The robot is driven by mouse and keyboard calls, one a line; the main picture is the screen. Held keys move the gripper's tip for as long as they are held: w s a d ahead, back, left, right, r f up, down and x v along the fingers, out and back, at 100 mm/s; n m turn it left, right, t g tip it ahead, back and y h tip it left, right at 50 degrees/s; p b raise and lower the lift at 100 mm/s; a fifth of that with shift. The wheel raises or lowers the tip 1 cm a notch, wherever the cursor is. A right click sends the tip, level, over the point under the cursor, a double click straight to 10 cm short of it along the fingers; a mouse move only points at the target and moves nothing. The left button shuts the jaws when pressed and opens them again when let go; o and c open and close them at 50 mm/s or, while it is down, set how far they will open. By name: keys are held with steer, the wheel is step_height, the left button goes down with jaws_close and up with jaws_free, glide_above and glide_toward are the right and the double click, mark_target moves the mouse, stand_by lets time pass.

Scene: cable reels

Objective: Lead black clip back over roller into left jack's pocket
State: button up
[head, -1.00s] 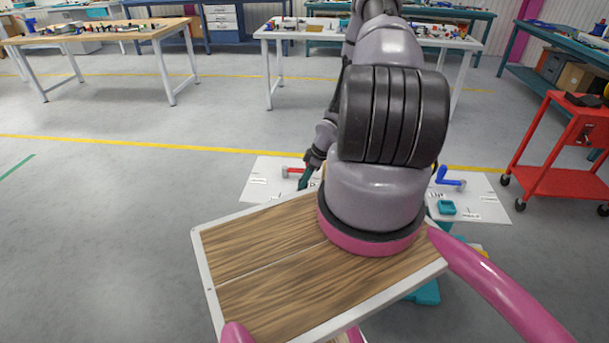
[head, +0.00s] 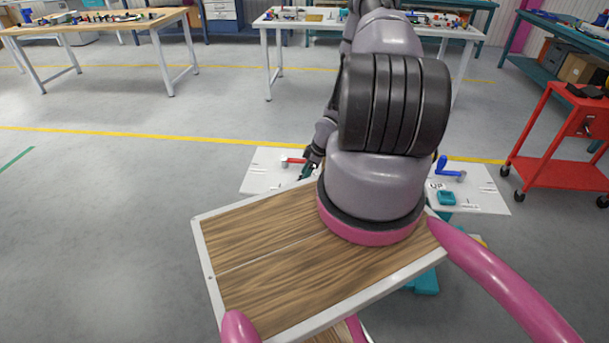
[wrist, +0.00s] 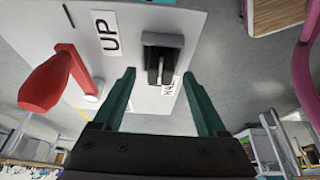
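My gripper (wrist: 159,74) is open in the wrist view, its two teal fingers apart with nothing clearly between them. A grey block (wrist: 163,40) with a dark slot shows just beyond and between the fingertips; a dark and pale narrow piece sits in the slot, and I cannot tell whether it is the black clip. A red crank handle (wrist: 50,84) is to the left. In the head view my gripper (head: 304,173) is beside the red crank (head: 293,161) on the white panel (head: 262,174), partly hidden by my arm. Neither roller nor cable can be made out.
A blue crank (head: 449,171) and a teal block (head: 446,198) are on the panel's right part. A red cart (head: 550,170) stands to the right. An "UP" label (wrist: 108,34) lies beside the grey block. Open floor is on the left.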

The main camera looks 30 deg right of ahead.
steer(key=shift+r, duration=0.1)
steer(key=v, duration=1)
steer(key=shift+r, duration=0.3)
steer(key=shift+d, duration=0.15)
